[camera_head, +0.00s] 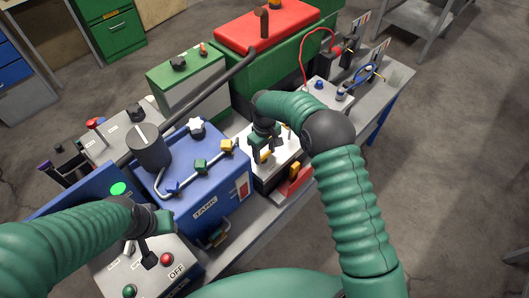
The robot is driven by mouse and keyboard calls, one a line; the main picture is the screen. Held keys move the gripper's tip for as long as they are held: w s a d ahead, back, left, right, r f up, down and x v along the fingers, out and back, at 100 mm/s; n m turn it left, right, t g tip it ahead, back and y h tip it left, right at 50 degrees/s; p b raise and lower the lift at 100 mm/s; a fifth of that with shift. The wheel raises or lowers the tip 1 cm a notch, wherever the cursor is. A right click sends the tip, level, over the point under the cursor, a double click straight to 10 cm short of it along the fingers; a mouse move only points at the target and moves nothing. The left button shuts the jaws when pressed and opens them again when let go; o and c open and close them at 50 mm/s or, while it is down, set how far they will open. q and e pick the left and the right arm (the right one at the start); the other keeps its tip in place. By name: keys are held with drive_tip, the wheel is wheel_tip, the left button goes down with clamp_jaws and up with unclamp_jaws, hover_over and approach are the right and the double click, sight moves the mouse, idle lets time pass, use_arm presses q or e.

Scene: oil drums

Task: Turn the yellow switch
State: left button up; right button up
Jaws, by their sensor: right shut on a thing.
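The yellow switch (266,156) sits on top of a white-topped box (286,155) right of the blue tank. My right gripper (258,153) points down over this box from above, its fingers shut on the yellow switch and partly covering it. My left gripper (158,225) is at the lower left, above the grey control box marked OFF (176,258). Its fingers are small and partly hidden by the arm, so its opening is unclear.
The blue tank (205,190) carries a bent pipe with green and yellow valve handles (227,146). A red-lidded green box (268,25) stands behind. A red and a blue cable rise at the right end of the grey table (399,85). Floor lies free at right.

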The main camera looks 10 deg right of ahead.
sight(264, 154)
drive_tip(key=shift+w+r+n, duration=0.15)
drive_tip(key=shift+w+n, duration=0.05)
drive_tip(key=shift+n, duration=0.1)
drive_tip(key=o, duration=1.4)
drive_tip(key=shift+s, duration=0.1)
wheel_tip(264, 154, up, 17)
drive_tip(key=shift+f+b, duration=0.2)
drive_tip(key=shift+b, duration=0.45)
